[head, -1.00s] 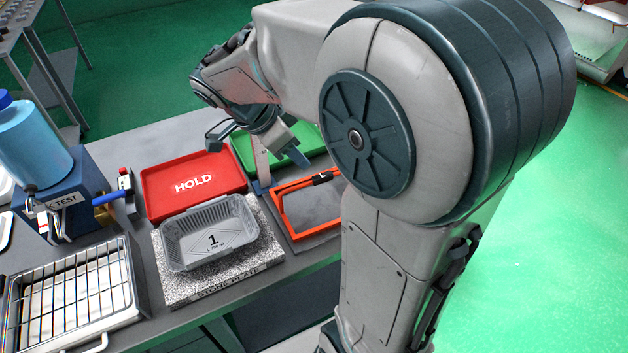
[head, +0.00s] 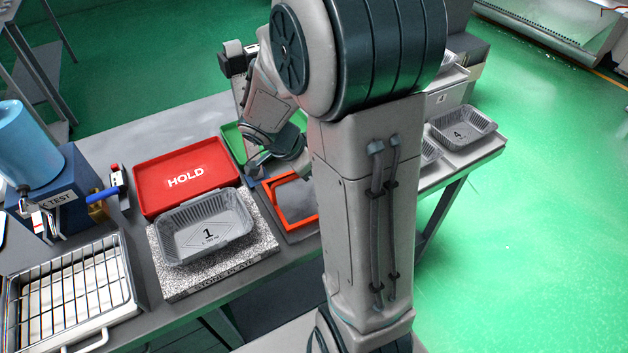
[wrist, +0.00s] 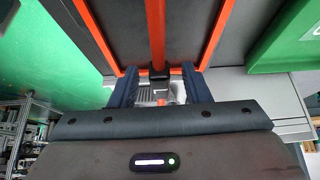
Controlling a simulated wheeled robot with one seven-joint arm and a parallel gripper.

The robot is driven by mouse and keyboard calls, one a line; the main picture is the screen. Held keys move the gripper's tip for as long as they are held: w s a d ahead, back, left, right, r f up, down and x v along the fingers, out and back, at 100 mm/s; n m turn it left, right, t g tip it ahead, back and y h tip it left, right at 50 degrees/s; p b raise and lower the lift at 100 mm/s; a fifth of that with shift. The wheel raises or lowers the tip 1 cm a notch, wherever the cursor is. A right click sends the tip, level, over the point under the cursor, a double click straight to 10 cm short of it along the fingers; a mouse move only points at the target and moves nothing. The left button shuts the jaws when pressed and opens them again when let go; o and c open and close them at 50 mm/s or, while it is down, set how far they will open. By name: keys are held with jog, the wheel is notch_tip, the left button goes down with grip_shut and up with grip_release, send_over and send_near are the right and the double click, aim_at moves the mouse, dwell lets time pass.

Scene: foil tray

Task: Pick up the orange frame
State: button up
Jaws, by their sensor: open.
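The orange frame (head: 276,206) lies around a dark grey plate on the bench, right of the stone plate; my arm hides its right part in the head view. In the wrist view, orange bars of the frame (wrist: 155,35) run down the picture, the middle one ending at a black grip between my fingers. My gripper (wrist: 158,84) is open, with one dark finger on each side of that grip. I cannot tell whether the fingers touch it. In the head view the fingertips are hidden by my arm.
A red HOLD tray (head: 187,177) and a green tray (head: 233,143) lie close to the frame. A foil tray (head: 203,228) sits on the speckled stone plate (head: 213,274). A wire rack (head: 70,290) is at the left, and foil trays (head: 462,130) stand at the far right.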

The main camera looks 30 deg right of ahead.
jog(key=shift+d+f, duration=0.1)
jog(key=shift+f, duration=0.1)
grip_shut()
jog(key=shift+r, duration=0.1)
